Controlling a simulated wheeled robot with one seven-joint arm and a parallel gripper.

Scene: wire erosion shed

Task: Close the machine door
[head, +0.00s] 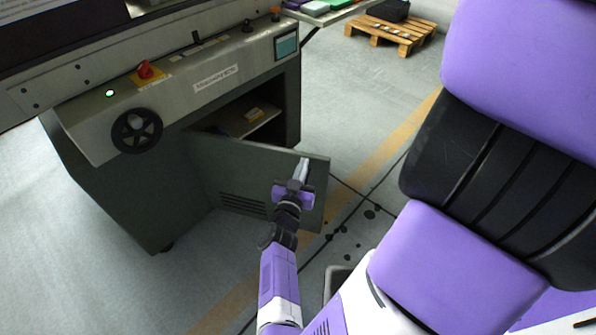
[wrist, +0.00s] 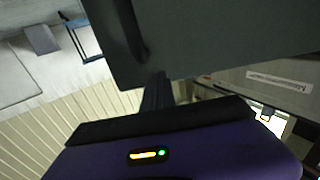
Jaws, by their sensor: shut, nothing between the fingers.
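The machine (head: 190,100) is a grey-green cabinet with a sloped control panel. Its door (head: 235,170) is a flat panel with vent slots, swung well out from the cabinet, so the compartment shows a shelf with small items inside. My gripper (head: 301,168) is shut and empty, in front of the door near its free edge in the head view. I cannot tell whether it touches the door. In the wrist view a large dark panel, which looks like the door (wrist: 220,40), fills the top, close to the gripper; the fingertips are not clear there.
The panel carries a red knob (head: 146,71), a black handwheel (head: 137,131) and a small screen (head: 286,45). A wooden pallet (head: 390,38) with a dark item lies at the back. The floor has a yellow stripe (head: 405,128) and dark spots. Open floor lies right of the door.

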